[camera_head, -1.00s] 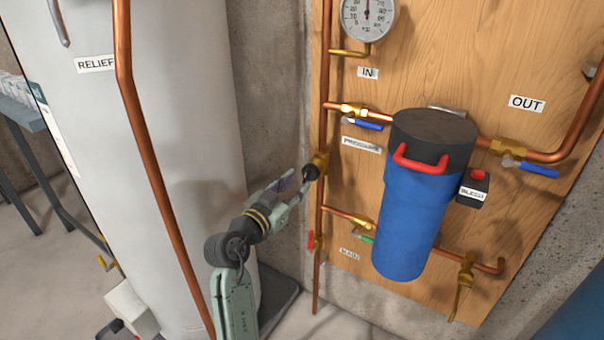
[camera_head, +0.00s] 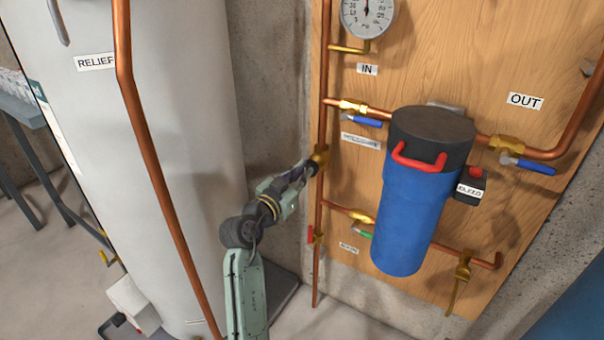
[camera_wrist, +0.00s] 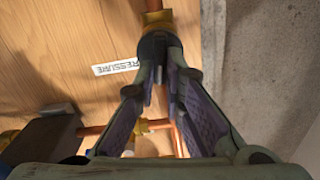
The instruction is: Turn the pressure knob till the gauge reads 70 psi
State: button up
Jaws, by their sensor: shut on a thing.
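The black pressure knob (camera_wrist: 153,46) sits on a brass fitting (camera_head: 320,156) on the vertical copper pipe. A PRESSURE label (camera_wrist: 116,67) is beside it on the board. My gripper (camera_wrist: 160,62) is shut on the knob, with a finger on either side of it. In the head view my gripper (camera_head: 303,172) reaches the fitting from the lower left and hides most of the knob. The round white gauge (camera_head: 366,14) is at the top, cut by the frame edge. Its needle points about straight up; the numbers are too small to read.
A blue filter housing (camera_head: 414,205) with a black cap and red handle stands right of the pipe. Blue-handled valves (camera_head: 365,121) and a BLEED button box (camera_head: 470,188) are on the board. A white tank (camera_head: 180,150) with a copper pipe stands close on the left.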

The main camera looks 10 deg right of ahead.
grip_shut()
jog(key=n, duration=0.3)
jog(key=shift+w, duration=0.15)
jog(key=shift+w+a+f+n+p, duration=0.15)
jog(key=shift+n+p, duration=0.9)
jog(key=shift+n, duration=1.1)
jog(key=shift+w+a+f+n+p, duration=0.15)
jog(key=shift+n+p, duration=0.85)
jog(key=shift+n, duration=1.2)
jog(key=shift+a+f+n+p, duration=0.15)
jog(key=shift+n+p, duration=0.9)
jog(key=shift+n, duration=1.1)
jog(key=o, duration=0.6)
grip_release()
jog(key=shift+r, duration=0.1)
